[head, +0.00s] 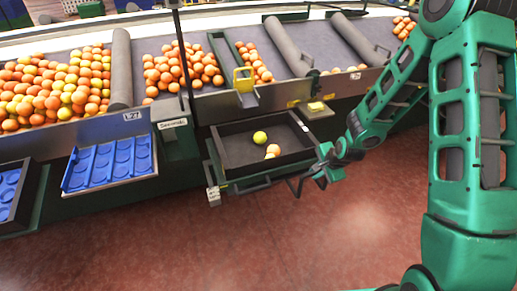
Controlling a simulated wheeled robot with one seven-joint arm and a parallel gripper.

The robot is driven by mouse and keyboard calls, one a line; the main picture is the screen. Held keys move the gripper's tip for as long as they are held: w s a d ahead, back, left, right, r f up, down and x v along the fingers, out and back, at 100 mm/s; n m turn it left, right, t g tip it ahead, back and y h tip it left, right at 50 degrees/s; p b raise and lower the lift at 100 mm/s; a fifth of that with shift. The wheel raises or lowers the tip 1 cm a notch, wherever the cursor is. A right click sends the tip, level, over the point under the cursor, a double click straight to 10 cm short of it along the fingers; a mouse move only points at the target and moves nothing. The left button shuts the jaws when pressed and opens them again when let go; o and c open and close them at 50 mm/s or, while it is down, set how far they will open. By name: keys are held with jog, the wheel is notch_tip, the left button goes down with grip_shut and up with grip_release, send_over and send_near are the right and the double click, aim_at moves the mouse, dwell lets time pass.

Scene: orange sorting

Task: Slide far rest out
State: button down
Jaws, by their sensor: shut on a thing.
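A dark, shallow crate (236,152) sits below the sorting line on a green-edged pull-out rest (268,182) that stands out over the red floor. A yellow-green fruit and two pale orange fruits lie in the crate. My gripper (298,187) is at the rest's front right corner, small and dark in the head view. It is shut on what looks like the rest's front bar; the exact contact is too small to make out. I cannot tell from this view which rest is the far one.
Blue trays with round hollows (110,165) stand on a support to the left. The conveyor (210,95) with oranges and grey rollers (121,70) runs behind. The red floor (220,245) in front is clear.

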jog(key=s+d, duration=0.2)
jog(key=s, duration=0.3)
jog(key=shift+s, duration=0.4)
jog(key=c, duration=1.4)
grip_release()
jog(key=shift+s, duration=0.1)
jog(key=shift+o, duration=0.2)
notch_tip(320, 180, up, 7)
jog(key=s+d+r+n+g+h, duration=0.3)
jog(key=s+d+r+n, duration=0.2)
jog(key=s+d+r, duration=0.75)
jog(key=s+r+n+g, duration=0.1)
jog(key=s+r, duration=0.1)
jog(key=s, duration=0.4)
jog(key=s+d+r+n+y, duration=0.1)
jog(key=s+r, duration=0.2)
jog(key=s, duration=0.3)
jog(key=s+d+r+n+g, duration=0.1)
jog(key=s+r, duration=0.2)
jog(key=s, duration=0.3)
jog(key=shift+s+g, duration=0.3)
